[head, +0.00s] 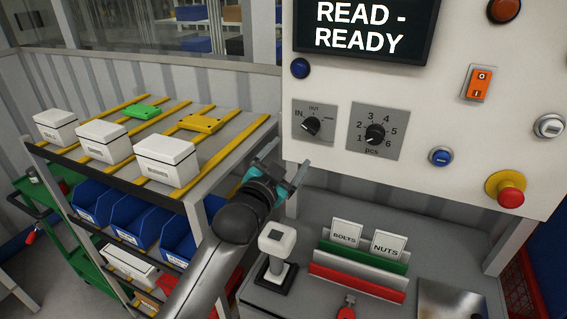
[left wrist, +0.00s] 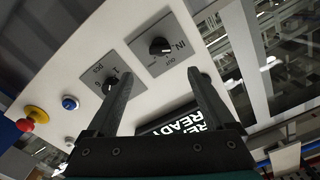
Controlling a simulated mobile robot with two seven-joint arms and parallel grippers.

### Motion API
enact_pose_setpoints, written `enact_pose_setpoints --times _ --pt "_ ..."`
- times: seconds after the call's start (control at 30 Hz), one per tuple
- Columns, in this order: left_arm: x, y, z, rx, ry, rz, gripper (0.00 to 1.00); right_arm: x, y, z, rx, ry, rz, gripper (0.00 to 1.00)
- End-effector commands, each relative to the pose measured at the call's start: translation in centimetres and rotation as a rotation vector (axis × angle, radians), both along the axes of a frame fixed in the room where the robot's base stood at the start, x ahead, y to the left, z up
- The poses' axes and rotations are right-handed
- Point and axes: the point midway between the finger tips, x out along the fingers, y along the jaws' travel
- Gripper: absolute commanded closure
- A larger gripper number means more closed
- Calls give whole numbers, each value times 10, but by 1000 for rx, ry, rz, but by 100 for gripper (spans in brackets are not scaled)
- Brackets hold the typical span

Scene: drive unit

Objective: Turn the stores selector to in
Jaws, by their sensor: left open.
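The stores selector (head: 311,126) is a black knob on a grey plate marked IN at the left and OUT at the top. It sits on the white panel, left of the numbered pcs knob (head: 375,134). I cannot tell for sure which mark its pointer faces. My left gripper (head: 284,164) is open and empty, below and left of the selector and apart from it. In the left wrist view the selector (left wrist: 160,46) shows beyond the gap between the two fingertips (left wrist: 160,76). My right gripper is not in view.
The panel (head: 462,140) also carries a screen (head: 364,28) reading READ - READY, blue buttons, an orange switch (head: 480,83) and a red stop button (head: 510,195). A shelf rack (head: 225,150) with white boxes stands at the left. A joystick (head: 277,245) and card holder (head: 360,262) stand below.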

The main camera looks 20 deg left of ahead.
Motion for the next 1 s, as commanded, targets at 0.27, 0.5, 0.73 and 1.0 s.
enact_pose_setpoints --times 0.27,0.5,0.73,1.0 --pt "-21 1 0 1 0 0 12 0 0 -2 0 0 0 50" --pt "-22 1 0 0 0 0 12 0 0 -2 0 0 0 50" --pt "-22 1 0 0 0 0 12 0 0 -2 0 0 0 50" --pt "-54 -6 -54 -57 202 16 12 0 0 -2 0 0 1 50"
